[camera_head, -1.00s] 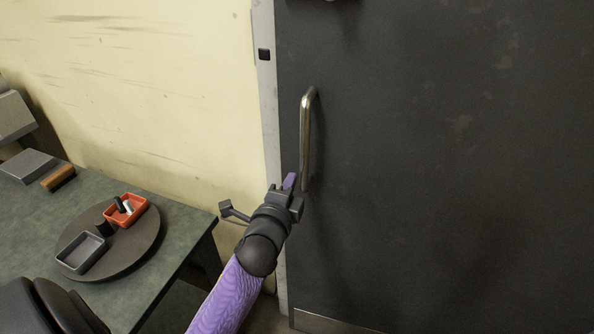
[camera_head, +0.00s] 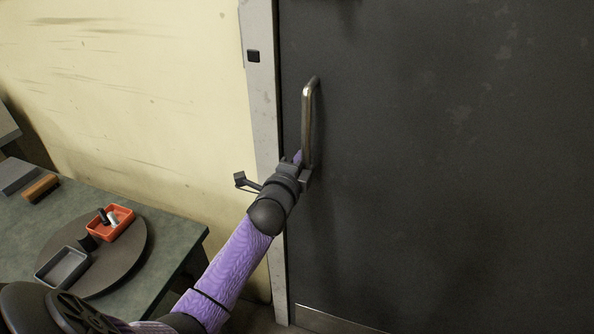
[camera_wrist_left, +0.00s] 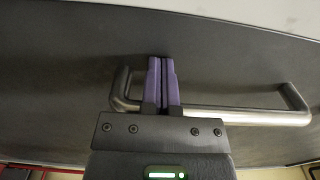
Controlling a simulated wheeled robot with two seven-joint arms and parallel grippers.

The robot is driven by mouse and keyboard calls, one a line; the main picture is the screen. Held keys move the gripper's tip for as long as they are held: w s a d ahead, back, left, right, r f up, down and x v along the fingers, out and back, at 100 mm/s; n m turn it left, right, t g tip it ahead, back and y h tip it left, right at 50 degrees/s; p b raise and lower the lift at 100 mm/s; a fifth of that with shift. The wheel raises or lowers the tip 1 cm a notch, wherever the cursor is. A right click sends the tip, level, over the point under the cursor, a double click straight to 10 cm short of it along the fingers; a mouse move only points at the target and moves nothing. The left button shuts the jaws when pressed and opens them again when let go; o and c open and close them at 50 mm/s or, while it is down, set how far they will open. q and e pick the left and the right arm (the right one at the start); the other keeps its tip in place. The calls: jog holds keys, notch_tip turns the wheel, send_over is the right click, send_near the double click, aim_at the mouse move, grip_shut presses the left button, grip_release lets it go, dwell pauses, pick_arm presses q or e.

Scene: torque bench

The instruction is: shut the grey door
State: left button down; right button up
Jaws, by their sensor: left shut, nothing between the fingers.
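The grey door (camera_head: 430,180) is dark and fills the right of the head view. Its left edge lies close along the pale door frame (camera_head: 262,110); I cannot tell whether it is fully shut. A metal bar handle (camera_head: 308,110) stands upright near that edge. My left gripper (camera_head: 298,157) is at the handle's lower end, its fingers partly hidden by its own body. In the left wrist view the purple fingers (camera_wrist_left: 162,68) are together and empty, crossing the handle (camera_wrist_left: 250,117) and pointing at the door face (camera_wrist_left: 60,55). Contact is unclear. My right gripper is out of view.
A green-topped table (camera_head: 185,228) stands at the lower left. It bears a round dark board (camera_head: 125,265) with a red tray (camera_head: 122,228) and a grey tray (camera_head: 58,275). A brown block (camera_head: 41,188) lies behind. The cream wall (camera_head: 150,110) is bare.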

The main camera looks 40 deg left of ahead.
pick_arm(q)
jog(key=p+v, duration=0.2)
jog(key=v, duration=0.8)
jog(key=s+d+f+n+g+h, duration=0.1)
jog(key=s+d+f+n+g, duration=0.2)
jog(key=f, duration=0.6)
jog(key=s+d+f+n+g+h, duration=0.1)
jog(key=s+d+f+g, duration=0.3)
jog(key=f, duration=0.6)
jog(key=s+f+n+g+h, duration=0.1)
jog(key=s+f+n+g, duration=0.15)
jog(key=s+f, duration=0.45)
jog(key=s+d+f+n+g, duration=0.1)
jog(key=s+f, duration=0.3)
jog(key=s, duration=0.4)
jog(key=s+d+f+n+g+h, duration=0.1)
jog(key=s+f+n+g, duration=0.2)
jog(key=s, duration=0.5)
jog(key=s+d+f+n+g, duration=0.1)
jog(key=s+f+n+g, duration=0.1)
jog(key=s+f, duration=0.3)
jog(key=s+g, duration=0.1)
jog(key=s, duration=0.1)
jog(key=shift+s+d+f, duration=0.3)
jog(key=shift+s+f, duration=0.1)
jog(key=shift+w, duration=0.1)
